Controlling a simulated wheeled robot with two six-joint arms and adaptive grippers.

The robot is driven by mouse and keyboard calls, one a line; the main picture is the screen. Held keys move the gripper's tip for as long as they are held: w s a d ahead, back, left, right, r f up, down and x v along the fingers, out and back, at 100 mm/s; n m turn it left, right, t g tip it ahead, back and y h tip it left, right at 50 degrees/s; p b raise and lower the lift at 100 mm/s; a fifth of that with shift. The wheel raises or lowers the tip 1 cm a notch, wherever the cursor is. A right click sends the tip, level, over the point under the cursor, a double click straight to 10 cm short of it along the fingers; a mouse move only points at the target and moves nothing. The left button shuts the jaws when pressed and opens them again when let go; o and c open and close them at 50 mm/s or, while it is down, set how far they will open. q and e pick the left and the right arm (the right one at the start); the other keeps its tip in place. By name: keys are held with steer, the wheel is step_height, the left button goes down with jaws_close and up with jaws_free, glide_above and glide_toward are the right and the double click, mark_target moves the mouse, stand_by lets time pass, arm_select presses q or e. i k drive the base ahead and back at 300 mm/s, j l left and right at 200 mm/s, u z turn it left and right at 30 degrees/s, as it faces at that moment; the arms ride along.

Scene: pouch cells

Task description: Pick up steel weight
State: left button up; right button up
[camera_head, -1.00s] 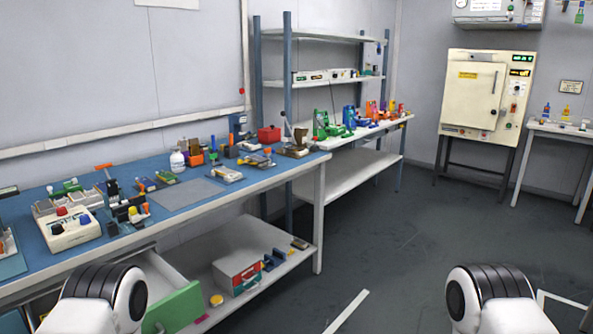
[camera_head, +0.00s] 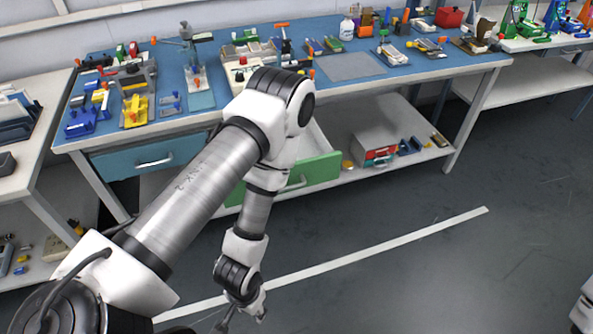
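I cannot make out a steel weight for certain among the small items on the blue workbench (camera_head: 215,107) or its lower shelf. My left arm reaches across the middle of the view and bends downward. My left gripper (camera_head: 230,318) hangs low in front of the bench, over the floor, partly cut off by the bottom edge. Its fingers are too small and cropped to tell open from shut. Only a white piece of my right arm shows at the right edge; my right gripper is out of view.
A green-fronted drawer (camera_head: 312,172) stands open below the bench, partly behind my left arm. A blue drawer (camera_head: 150,160) beside it is shut. A grey box (camera_head: 376,138) sits on the lower shelf. White-topped tables stand left and right. The floor (camera_head: 400,270) at right is clear.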

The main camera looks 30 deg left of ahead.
mark_target(185, 32)
steer(key=u, duration=1.6)
